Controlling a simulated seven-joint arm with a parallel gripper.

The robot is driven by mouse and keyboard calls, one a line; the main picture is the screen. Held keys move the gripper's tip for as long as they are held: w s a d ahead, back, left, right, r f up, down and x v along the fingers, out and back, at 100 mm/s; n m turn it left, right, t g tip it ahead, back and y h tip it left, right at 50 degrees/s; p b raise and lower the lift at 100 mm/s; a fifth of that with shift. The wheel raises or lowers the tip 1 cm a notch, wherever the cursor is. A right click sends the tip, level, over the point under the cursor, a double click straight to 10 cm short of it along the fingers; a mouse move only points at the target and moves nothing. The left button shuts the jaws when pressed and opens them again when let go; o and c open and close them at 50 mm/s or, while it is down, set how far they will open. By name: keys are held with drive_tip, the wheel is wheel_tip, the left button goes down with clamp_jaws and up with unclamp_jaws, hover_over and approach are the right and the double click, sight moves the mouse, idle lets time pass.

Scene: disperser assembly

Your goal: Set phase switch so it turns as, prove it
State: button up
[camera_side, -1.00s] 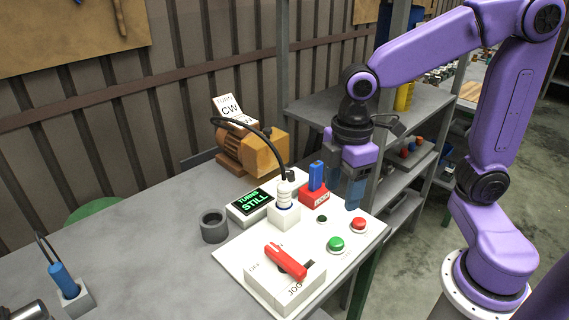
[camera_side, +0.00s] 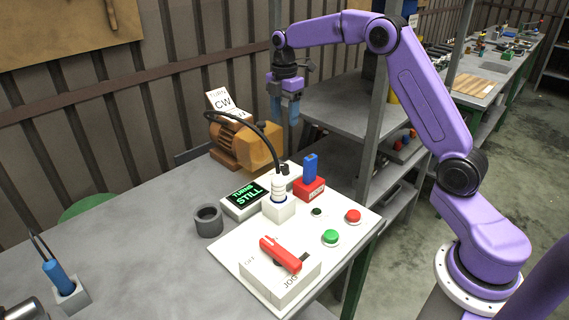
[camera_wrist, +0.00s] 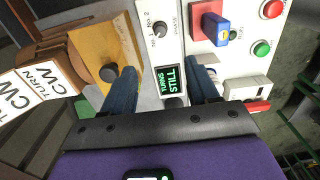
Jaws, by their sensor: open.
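My gripper (camera_side: 285,118) is open and empty, raised behind the board near the motor; its blue fingers also show in the wrist view (camera_wrist: 165,72). A white plate marked PHASE, No 1 and No 2 (camera_wrist: 158,52) lies beyond the fingers, with a small dark knob on it. The display (camera_side: 245,198) reads TURNS STILL. The orange motor (camera_side: 262,145) stands at the back, with a card (camera_side: 222,101) reading TURN CW. The red lever (camera_side: 281,254) sits on a white box marked OFF and JOG.
The white board (camera_side: 345,226) carries a green button (camera_side: 330,238), a red button (camera_side: 353,216) and a blue piece (camera_side: 310,167) in a red block. A black cable (camera_side: 239,118) arches to the white plug (camera_side: 278,188). A grey ring (camera_side: 208,221) stands on the table.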

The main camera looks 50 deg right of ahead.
sight(285, 165)
wheel_tip(285, 165, down, 17)
idle(0.5)
drive_tip(key=c, duration=1)
